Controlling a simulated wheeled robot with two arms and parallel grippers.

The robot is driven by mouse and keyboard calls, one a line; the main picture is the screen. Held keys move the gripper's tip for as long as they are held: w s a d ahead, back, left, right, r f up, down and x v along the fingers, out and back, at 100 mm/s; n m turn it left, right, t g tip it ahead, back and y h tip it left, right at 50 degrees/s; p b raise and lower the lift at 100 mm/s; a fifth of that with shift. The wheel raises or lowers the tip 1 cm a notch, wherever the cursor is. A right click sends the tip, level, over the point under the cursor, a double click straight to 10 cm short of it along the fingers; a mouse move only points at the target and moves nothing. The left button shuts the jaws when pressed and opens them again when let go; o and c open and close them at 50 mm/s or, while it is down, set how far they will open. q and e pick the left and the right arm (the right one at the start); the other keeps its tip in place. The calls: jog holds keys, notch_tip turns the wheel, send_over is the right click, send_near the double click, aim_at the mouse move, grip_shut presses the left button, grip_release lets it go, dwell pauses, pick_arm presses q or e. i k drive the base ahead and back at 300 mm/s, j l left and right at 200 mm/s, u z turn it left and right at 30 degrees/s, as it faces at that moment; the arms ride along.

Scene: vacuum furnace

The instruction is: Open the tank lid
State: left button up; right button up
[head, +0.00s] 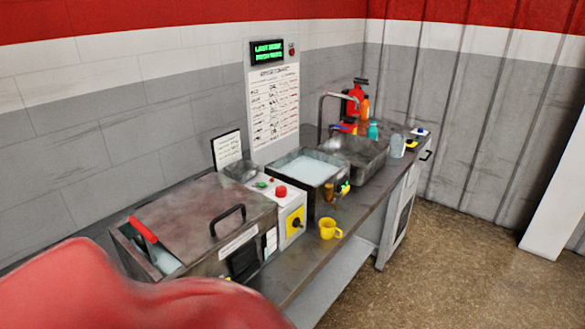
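A metal tank (192,268) stands at the left front of the counter. Its flat brown-grey lid (190,215) covers most of the top. A dark bar handle (227,219) stands up from the lid near its right edge. An uncovered strip at the tank's left end shows pale contents (166,262). A red-handled tool (143,230) sticks up at that gap; its lower end is hard to make out. Neither of my grippers is in view. A blurred red shape at the bottom left hides part of the tank's lower front.
Right of the tank are a control box (290,213) with a red button, an open basin of pale liquid (307,168) and a sink (357,158). A yellow cup (329,229) stands near the counter's front edge. Bottles (365,107) stand behind. Floor (470,260) at right is clear.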

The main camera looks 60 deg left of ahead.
aim_at(202, 203)
jog(key=i+u, duration=0.2)
jog(key=u, duration=0.25)
jog(key=i+l+u, duration=0.1)
jog(key=u, duration=0.3)
jog(key=i+l+u, duration=0.2)
jog(key=u, duration=0.25)
jog(key=i+l+u, duration=0.25)
jog(key=u, duration=0.15)
